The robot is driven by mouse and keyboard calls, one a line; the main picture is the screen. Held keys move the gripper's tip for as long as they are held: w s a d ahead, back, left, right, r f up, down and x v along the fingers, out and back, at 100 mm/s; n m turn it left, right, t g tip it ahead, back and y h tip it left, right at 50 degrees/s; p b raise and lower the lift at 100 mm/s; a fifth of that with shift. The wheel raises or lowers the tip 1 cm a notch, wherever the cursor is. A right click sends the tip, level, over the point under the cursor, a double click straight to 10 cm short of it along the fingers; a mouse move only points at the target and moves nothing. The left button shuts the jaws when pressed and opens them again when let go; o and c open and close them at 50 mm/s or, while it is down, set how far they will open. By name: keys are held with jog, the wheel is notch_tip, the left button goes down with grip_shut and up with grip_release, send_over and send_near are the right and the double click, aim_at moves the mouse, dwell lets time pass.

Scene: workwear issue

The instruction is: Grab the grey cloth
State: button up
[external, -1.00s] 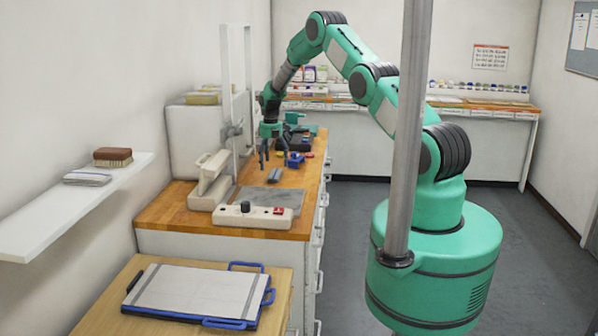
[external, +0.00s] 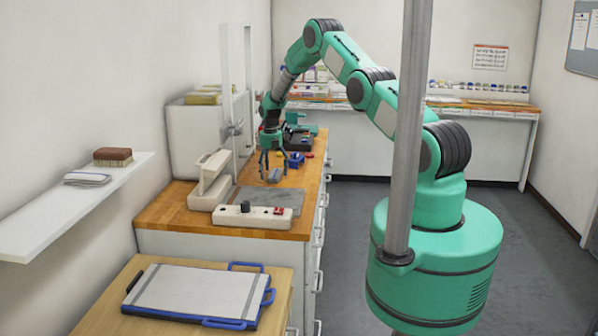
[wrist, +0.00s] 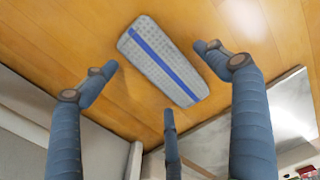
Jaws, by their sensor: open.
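The grey cloth (wrist: 163,60) lies on the wooden counter, a folded textured strip with a blue stripe along it. In the external view the cloth (external: 274,175) is a small grey shape under my gripper (external: 270,168). In the wrist view my gripper (wrist: 158,90) has three blue-grey fingers spread around the cloth, one at left, one at right and one at the near side. The fingers are open and nothing is between them in a grip. I cannot tell the exact height of the fingertips above the counter.
A grey plate (external: 270,201) lies on the counter in front of the cloth, with a white control box (external: 252,216) nearer. A white machine (external: 208,182) stands at left. A blue item (external: 296,160) sits close behind at right. A folded cloth (external: 87,179) and brush (external: 113,157) lie on the shelf.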

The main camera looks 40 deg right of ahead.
aim_at(272, 173)
jog(key=c, duration=1.2)
jog(key=shift+r, duration=0.1)
jog(key=shift+r, duration=1.55)
jog(key=shift+c, duration=0.3)
jog(key=shift+s+r, duration=0.2)
jog(key=shift+s, duration=0.1)
jog(key=s, duration=0.5)
jog(key=s+a+r+b, duration=0.1)
jog(key=s, duration=0.4)
jog(key=s+a, duration=0.1)
jog(key=s, duration=0.4)
jog(key=shift+s+r+b, duration=0.15)
jog(key=shift+b, duration=0.2)
